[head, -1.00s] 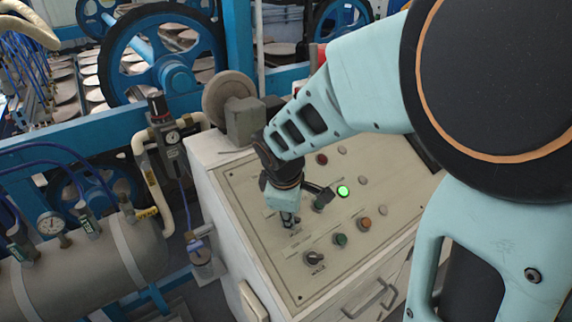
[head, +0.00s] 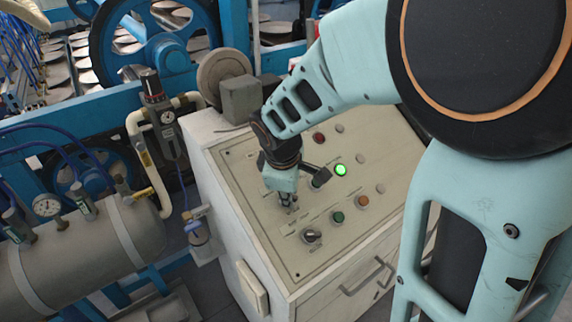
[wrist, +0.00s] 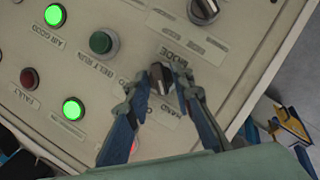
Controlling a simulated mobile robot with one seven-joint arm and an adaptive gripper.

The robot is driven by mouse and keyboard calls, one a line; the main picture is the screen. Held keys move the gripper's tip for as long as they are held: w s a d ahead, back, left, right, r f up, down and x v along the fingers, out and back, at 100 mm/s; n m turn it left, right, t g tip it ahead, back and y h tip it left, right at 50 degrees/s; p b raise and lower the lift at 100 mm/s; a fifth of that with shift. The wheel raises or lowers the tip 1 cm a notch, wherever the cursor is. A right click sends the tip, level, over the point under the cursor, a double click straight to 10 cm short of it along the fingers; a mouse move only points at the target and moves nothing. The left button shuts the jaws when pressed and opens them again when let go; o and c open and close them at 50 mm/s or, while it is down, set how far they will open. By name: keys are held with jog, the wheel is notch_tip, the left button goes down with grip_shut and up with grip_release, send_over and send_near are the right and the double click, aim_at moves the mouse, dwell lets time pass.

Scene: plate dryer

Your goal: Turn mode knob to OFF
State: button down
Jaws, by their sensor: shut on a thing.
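The mode knob (wrist: 159,86) is a small dark knob with a light edge, beside a "MODE" label in the wrist view. My gripper (wrist: 161,78) has its two fingertips closed on either side of this knob. A "HAND" label lies beside it, partly covered by a finger; the other position labels are hidden or unreadable. In the head view my gripper (head: 288,204) points down onto the sloped control panel (head: 255,185), and the mode knob is hidden beneath it. I cannot tell which position the knob points to.
Another dark knob (head: 312,236) sits in front of my gripper. A green button (head: 337,216), an orange button (head: 362,201), a lit green lamp (head: 341,170) and a red one (head: 319,138) are nearby. A grey box (head: 240,100) stands behind the panel.

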jog(key=shift+r+m, duration=0.1)
jog(key=shift+m, duration=0.2)
jog(key=m+g+p, duration=0.1)
jog(key=m+p, duration=0.1)
jog(key=m, duration=0.1)
jog(key=shift+w+d+y, duration=0.1)
jog(key=shift+w+y, duration=0.05)
jog(key=shift+y, duration=0.15)
jog(key=m+g+y+p, duration=0.1)
jog(key=m, duration=0.3)
jog(key=shift+g, duration=0.3)
jog(key=c, duration=2)
grip_release()
jog(key=r, duration=0.4)
jog(key=s+r, duration=0.1)
jog(key=r, duration=0.3)
jog(key=d+r, duration=0.1)
jog(key=r, duration=0.2)
jog(key=shift+s+r, duration=0.15)
jog(key=shift+r, duration=0.25)
